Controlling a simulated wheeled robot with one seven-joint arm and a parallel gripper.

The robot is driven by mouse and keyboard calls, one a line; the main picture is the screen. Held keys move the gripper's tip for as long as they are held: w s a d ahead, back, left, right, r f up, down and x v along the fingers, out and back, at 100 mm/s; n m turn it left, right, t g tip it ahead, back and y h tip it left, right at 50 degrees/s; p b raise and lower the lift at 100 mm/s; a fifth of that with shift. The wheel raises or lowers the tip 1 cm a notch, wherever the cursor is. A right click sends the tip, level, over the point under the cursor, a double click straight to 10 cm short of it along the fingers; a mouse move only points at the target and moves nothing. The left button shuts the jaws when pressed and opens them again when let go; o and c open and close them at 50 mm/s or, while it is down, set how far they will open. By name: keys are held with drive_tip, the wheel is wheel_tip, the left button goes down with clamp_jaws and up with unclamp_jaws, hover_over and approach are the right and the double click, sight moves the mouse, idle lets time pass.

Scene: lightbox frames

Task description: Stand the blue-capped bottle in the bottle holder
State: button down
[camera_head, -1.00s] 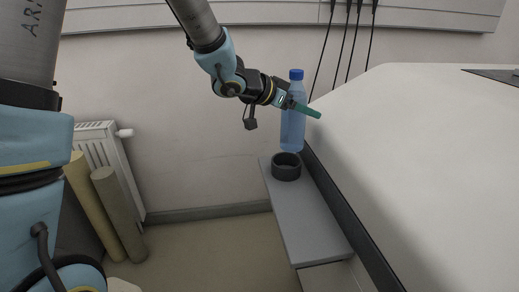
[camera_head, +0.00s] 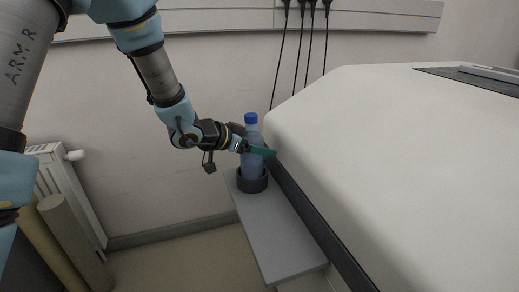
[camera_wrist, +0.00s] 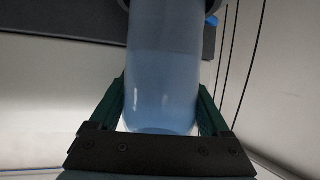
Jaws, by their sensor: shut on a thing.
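The blue-capped bottle (camera_head: 251,133) is translucent blue and stands upright, with its lower end inside the dark round bottle holder (camera_head: 252,184). Whether its base touches the holder's floor is hidden by the holder wall. My gripper (camera_head: 262,151) is shut on the bottle around its middle, coming from the left. In the wrist view the bottle (camera_wrist: 163,70) fills the space between the two green fingers of my gripper (camera_wrist: 162,108), and part of the dark holder ring (camera_wrist: 212,5) shows at the top edge.
The holder sits at the far end of a narrow grey shelf (camera_head: 275,235), whose near part is bare. A large white rounded body (camera_head: 390,150) with a dark lower edge stands close at right. Black cables (camera_head: 297,60) hang behind. A radiator (camera_head: 75,185) and rolls (camera_head: 72,240) stand at left.

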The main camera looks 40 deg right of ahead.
drive_tip(key=shift+f, duration=0.2)
drive_tip(key=shift+f, duration=0.1)
drive_tip(key=shift+f, duration=0.1)
unclamp_jaws()
drive_tip(key=s+v, duration=0.1)
drive_tip(key=v, duration=1.1)
drive_tip(key=shift+w, duration=0.5)
